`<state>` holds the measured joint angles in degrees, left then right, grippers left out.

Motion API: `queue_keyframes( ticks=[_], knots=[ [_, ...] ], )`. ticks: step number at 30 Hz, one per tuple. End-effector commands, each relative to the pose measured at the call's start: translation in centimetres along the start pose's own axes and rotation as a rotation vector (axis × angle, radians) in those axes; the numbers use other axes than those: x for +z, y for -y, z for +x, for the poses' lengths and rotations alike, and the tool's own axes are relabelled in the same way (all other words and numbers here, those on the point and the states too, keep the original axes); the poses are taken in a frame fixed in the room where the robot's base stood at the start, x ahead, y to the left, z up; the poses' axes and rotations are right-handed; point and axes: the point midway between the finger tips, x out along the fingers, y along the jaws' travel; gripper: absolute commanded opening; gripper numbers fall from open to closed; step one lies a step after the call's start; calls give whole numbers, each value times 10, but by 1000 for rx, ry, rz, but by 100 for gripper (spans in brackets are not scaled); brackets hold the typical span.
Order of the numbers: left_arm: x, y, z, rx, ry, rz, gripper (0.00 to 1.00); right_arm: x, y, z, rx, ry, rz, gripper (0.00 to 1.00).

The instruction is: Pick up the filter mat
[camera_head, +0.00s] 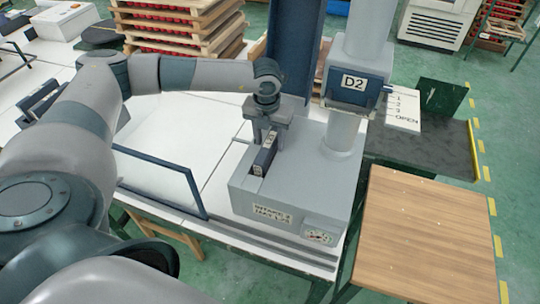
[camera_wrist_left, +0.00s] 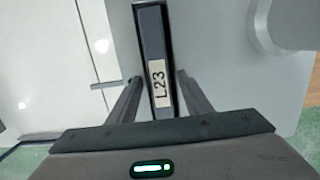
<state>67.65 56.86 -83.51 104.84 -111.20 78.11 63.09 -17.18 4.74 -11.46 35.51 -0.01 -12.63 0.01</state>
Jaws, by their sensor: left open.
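A narrow dark block with a white L23 label, which I take to be the filter mat, sits in the top of the grey machine base (camera_head: 305,185). It shows in the head view (camera_head: 263,160) and in the left wrist view (camera_wrist_left: 154,50). My left gripper (camera_head: 263,138) is directly above it and pointing down. In the left wrist view the open fingers (camera_wrist_left: 157,82) lie one on each side of the block, with gaps visible. I cannot tell how deep the block sits. My right gripper is not in view.
A grey column labelled D2 (camera_head: 354,82) rises just right of the block. A dark upright panel (camera_head: 295,45) stands behind, and a dark-framed clear panel (camera_head: 160,178) stands to the left. Stacked wooden trays (camera_head: 185,25) are at the back. A wooden board (camera_head: 425,235) lies at right.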

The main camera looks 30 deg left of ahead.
Motion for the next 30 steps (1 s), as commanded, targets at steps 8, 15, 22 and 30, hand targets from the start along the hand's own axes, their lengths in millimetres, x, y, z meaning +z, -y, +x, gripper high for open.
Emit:
queue_keyframes(
  ticks=[8, 15, 22, 30],
  knots=[
    [0, 0, 0, 0, 0, 0, 9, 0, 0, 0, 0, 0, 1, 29],
    [0, 0, -1, -1, 1, 0, 7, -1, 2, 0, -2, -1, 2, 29],
    [1, 0, -5, -2, 2, -1, 7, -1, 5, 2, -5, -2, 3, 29],
    [5, 0, -35, -3, 4, 0, 7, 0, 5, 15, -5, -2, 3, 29]
  ],
)
